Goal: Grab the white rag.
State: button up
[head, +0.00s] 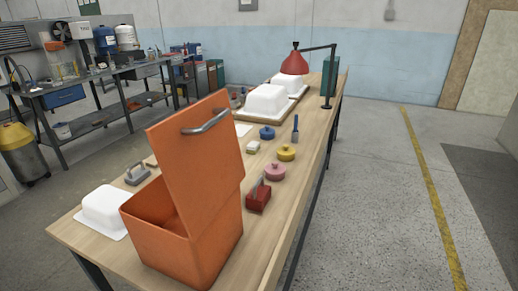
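I cannot make out a white rag for certain. A small flat white piece (243,129) lies on the wooden table behind the orange box and is partly hidden by its lid; it may be the rag. A small pale block or folded stack (253,147) lies just in front of it, too small to identify. My gripper is not in view.
The open orange box (170,246) stands at the table's (282,207) near end, lid raised. White shells (105,208) lie left of it and at the far end (268,101). Blue, yellow and pink lidded pots, a red block and a red lamp (294,64) stand around. The right floor is clear.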

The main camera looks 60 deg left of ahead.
aim_at(254, 147)
jog(key=z, duration=0.05)
jog(key=i, duration=2.65)
jog(key=u, duration=3.75)
jog(key=i, duration=1.05)
